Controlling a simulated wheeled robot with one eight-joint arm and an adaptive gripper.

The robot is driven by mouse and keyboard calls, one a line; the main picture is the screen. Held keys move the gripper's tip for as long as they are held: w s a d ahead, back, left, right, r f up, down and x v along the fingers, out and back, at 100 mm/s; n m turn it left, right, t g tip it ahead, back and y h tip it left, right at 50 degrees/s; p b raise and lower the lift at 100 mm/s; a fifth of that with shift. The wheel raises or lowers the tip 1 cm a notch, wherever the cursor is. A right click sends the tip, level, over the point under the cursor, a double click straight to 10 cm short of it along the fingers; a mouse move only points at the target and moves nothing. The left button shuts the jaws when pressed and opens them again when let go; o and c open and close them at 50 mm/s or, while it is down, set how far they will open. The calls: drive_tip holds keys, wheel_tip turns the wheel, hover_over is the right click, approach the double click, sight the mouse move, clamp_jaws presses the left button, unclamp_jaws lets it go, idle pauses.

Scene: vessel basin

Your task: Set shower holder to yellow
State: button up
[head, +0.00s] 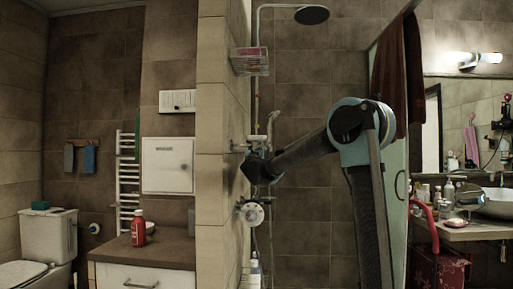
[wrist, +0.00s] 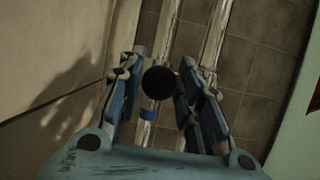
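The shower holder shows in the wrist view as a dark round knob (wrist: 159,83) in front of a pale vertical pipe (wrist: 165,35). My gripper (wrist: 160,88) has its two blue fingers spread, one on each side of the knob, with gaps visible. A blue band (wrist: 148,114) sits on the pipe just below the knob in the picture. In the head view my gripper (head: 258,168) is at the shower pipes, under the hand shower (head: 272,122), and hides much of the holder. I cannot make out a clear yellow mark.
A wall edge (head: 211,150) stands close left of my gripper. A wire basket (head: 249,61) hangs above, and a round mixer valve (head: 252,213) is below. A glass panel (head: 396,190) is to the right. A cabinet with a red bottle (head: 138,229) stands left.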

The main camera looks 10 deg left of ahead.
drive_tip(key=shift+o, duration=0.3)
drive_tip(key=shift+s, duration=0.1)
drive_tip(key=v, duration=0.7)
drive_tip(key=shift+s, duration=0.25)
drive_tip(key=shift+c, duration=0.6)
